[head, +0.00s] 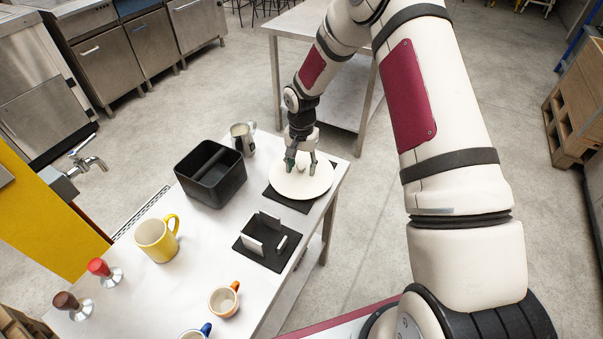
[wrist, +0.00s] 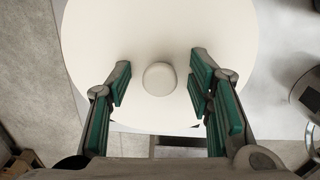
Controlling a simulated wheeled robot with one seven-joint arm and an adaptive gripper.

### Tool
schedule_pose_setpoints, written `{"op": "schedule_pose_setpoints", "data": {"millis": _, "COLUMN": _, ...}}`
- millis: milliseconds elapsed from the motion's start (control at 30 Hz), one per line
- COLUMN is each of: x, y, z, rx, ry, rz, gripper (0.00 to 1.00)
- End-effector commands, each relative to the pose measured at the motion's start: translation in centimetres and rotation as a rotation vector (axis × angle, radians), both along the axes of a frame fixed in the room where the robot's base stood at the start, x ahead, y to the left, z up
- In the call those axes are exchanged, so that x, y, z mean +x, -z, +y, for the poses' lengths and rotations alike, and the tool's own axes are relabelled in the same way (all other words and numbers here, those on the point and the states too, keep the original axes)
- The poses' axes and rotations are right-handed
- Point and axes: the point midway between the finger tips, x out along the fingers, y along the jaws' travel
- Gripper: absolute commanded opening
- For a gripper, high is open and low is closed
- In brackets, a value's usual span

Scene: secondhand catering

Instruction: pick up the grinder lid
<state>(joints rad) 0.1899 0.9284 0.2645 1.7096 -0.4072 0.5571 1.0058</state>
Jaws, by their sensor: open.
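The grinder lid (head: 286,184) is a round, cream-white disc with a small knob (wrist: 159,79) at its middle. It lies on a black mat (head: 297,206) at the far right end of the steel table. My gripper (head: 303,165) is above the lid with its fingers pointing down. In the wrist view, my gripper (wrist: 160,88) is open, with one green-padded finger on each side of the knob and a clear gap on both sides. The fingers do not touch the knob. Whether the fingertips touch the disc, I cannot tell.
A steel milk jug (head: 243,138) and a black bin (head: 211,173) stand left of the lid. A black holder with white uprights (head: 266,243) is nearer. A yellow mug (head: 157,239), an orange-handled cup (head: 224,299) and tampers (head: 104,271) stand farther left and nearer.

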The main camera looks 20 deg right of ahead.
Motion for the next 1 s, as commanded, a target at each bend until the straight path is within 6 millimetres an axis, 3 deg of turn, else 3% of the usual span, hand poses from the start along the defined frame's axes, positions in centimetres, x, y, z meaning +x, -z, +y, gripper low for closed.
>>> {"op": "schedule_pose_setpoints", "data": {"millis": 67, "x": 0.0, "y": 0.0, "z": 0.0, "rx": 0.0, "ry": 0.0, "rz": 0.0, "gripper": 0.43}}
{"op": "schedule_pose_setpoints", "data": {"millis": 200, "x": 0.0, "y": 0.0, "z": 0.0, "rx": 0.0, "ry": 0.0, "rz": 0.0, "gripper": 0.11}}
{"op": "schedule_pose_setpoints", "data": {"millis": 267, "x": 0.0, "y": 0.0, "z": 0.0, "rx": 0.0, "ry": 0.0, "rz": 0.0, "gripper": 0.0}}
{"op": "schedule_pose_setpoints", "data": {"millis": 667, "x": 0.0, "y": -0.8, "z": 0.0, "rx": -0.001, "ry": 0.0, "rz": -0.001, "gripper": 0.0}}
{"op": "schedule_pose_setpoints", "data": {"millis": 1000, "x": 0.1, "y": -6.9, "z": 0.0, "rx": 0.0, "ry": 0.0, "rz": -0.004, "gripper": 0.0}}
